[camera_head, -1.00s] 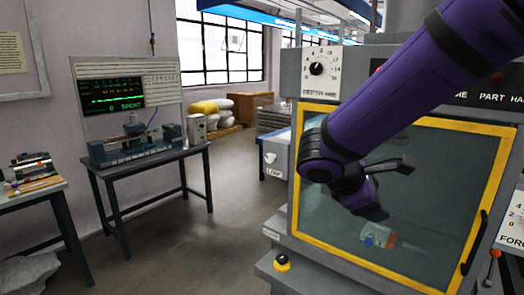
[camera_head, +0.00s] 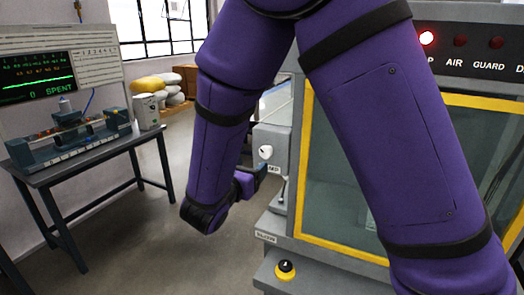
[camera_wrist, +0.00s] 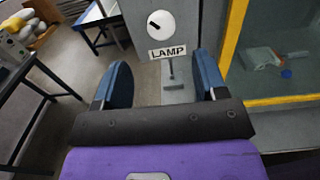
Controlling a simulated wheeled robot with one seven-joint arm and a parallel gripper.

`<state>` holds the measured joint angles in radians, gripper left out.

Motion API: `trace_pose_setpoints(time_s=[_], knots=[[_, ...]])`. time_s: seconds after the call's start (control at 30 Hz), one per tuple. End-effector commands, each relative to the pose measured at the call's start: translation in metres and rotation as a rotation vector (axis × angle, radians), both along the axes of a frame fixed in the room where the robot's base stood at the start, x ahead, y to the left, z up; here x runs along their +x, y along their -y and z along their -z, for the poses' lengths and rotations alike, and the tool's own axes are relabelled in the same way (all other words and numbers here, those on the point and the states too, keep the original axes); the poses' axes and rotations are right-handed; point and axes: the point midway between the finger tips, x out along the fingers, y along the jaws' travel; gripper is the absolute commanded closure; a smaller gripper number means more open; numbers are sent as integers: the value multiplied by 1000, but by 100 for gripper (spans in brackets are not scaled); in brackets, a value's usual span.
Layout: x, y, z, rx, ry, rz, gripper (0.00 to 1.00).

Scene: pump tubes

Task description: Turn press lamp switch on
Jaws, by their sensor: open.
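The press lamp switch (camera_wrist: 161,24) is a round white dial with a short dark, slanted knob, on the grey side face of the press. A white LAMP label (camera_wrist: 174,53) sits below it. In the head view the switch (camera_head: 265,152) shows small beside my arm. My gripper (camera_wrist: 162,77) is open and empty, with blue fingers spread to either side below the label. In the wrist view the switch lies above and between the fingertips, apart from them. In the head view my gripper (camera_head: 256,172) is just beside the press's left side, partly hidden by my arm.
The press has a yellow-framed window (camera_head: 302,170), a yellow and black button (camera_head: 285,268) low in front, and a red lit light (camera_head: 427,38) on its top panel. A table (camera_head: 85,155) with a test rig stands left. Open floor lies between.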

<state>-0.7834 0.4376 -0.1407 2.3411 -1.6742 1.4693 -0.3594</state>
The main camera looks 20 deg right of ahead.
Motion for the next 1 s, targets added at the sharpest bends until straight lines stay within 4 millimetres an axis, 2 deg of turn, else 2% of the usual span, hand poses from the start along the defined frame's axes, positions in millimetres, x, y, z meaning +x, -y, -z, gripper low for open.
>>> trace_pose_setpoints(time_s=[0.3,0.5,0.7,0.97,1.0], knots=[[39,41,0,1,1,6,34],[58,59,0,1,1,5,34],[67,68,0,1,0,3,34],[68,69,0,2,1,3,34],[68,69,0,2,1,3,37]])
